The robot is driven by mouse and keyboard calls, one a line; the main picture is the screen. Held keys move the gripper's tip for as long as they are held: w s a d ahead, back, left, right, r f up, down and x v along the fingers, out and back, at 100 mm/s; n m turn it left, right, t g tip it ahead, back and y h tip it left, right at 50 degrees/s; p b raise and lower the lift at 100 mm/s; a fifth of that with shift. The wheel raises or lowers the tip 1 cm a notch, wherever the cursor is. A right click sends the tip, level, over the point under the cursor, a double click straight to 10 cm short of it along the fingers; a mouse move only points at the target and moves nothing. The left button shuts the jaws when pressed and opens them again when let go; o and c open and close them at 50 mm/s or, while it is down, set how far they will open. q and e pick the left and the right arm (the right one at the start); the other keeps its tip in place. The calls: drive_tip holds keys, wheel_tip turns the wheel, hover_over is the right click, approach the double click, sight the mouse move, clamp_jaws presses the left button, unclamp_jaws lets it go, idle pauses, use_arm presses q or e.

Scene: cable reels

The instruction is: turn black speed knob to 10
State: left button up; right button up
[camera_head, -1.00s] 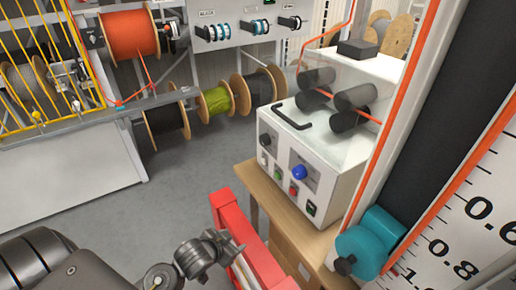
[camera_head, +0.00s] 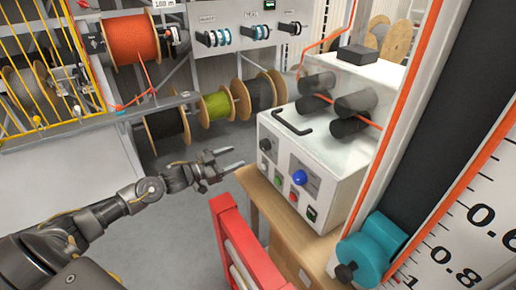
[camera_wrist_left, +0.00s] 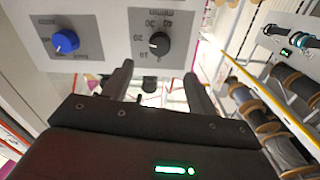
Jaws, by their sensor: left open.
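The black speed knob (camera_head: 266,144) is on the front panel of the white machine (camera_head: 345,170), at its upper left. In the left wrist view the black knob (camera_wrist_left: 159,43) sits on a grey dial plate with numbers around it, beyond the fingertips. A blue knob (camera_head: 299,177) is on the panel to its right; it also shows in the left wrist view (camera_wrist_left: 66,43). My left gripper (camera_head: 237,163) is open and empty, left of the panel and apart from the black knob. My right gripper is not in view.
Small buttons (camera_head: 278,180) lie below the knobs. The machine stands on a wooden table (camera_head: 262,190). A red frame (camera_head: 243,240) stands in front. Cable reels (camera_head: 217,106) hang at the back. The grey floor (camera_head: 195,215) at left is clear.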

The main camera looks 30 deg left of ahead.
sight(262, 147)
use_arm(q)
drive_tip(key=p+x, duration=0.2)
drive_tip(key=x, duration=0.7)
drive_tip(key=shift+w+d+p, duration=0.15)
drive_tip(key=shift+w+p, duration=0.2)
drive_tip(key=shift+p, duration=0.05)
drive_tip(key=shift+w+d, duration=0.3)
drive_tip(key=shift+w, duration=0.2)
drive_tip(key=shift+a, duration=0.1)
drive_tip(key=c, duration=1)
drive_tip(key=shift+n, duration=0.3)
drive_tip(key=n+p, duration=0.3)
drive_tip(key=n, duration=0.1)
drive_tip(key=shift+r, duration=0.1)
drive_tip(key=n+p, duration=0.2)
drive_tip(key=n, duration=0.3)
drive_tip(key=shift+n+p, duration=0.3)
